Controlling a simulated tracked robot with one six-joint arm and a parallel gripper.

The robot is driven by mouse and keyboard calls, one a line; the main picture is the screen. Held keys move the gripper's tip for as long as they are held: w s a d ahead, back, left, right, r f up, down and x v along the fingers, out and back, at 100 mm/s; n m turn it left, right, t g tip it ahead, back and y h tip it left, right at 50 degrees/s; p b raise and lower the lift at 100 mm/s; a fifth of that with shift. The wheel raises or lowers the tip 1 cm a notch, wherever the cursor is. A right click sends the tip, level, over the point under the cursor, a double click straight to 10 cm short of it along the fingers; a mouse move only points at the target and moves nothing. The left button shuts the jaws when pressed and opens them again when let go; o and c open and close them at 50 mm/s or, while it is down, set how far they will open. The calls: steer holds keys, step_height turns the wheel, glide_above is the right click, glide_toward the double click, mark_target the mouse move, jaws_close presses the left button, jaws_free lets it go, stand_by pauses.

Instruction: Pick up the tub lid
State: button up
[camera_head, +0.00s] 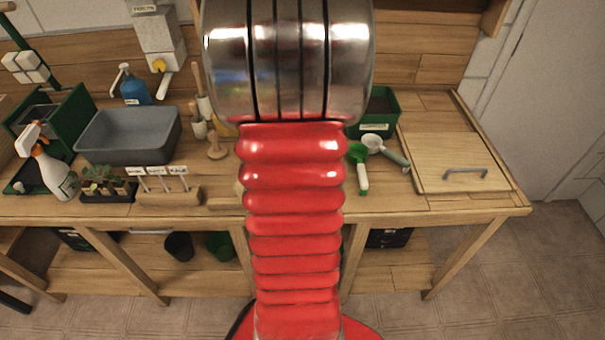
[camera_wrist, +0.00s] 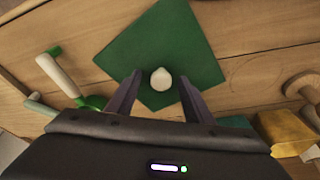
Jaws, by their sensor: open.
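The tub lid (camera_wrist: 197,45) is a flat dark green square with a round pale knob (camera_wrist: 161,79) at its middle, on the wooden bench in the wrist view. My gripper (camera_wrist: 160,74) is open, with one dark finger on each side of the knob and a gap on both sides. The fingers overlap the near part of the lid in the picture; I cannot tell how high they are above it. In the head view my red arm hides the lid and my gripper.
A green tub (camera_head: 376,128) stands at the bench's back, right of my arm. A green-and-white hand tool (camera_wrist: 59,74) lies left of the lid. A yellow object (camera_wrist: 284,131) and a wooden tool (camera_wrist: 302,86) lie to its right. A hatch board (camera_head: 440,150) covers the bench's right end.

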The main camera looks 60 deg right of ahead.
steer(key=shift+c, duration=0.2)
stand_by(0.3)
jaws_close()
stand_by(0.3)
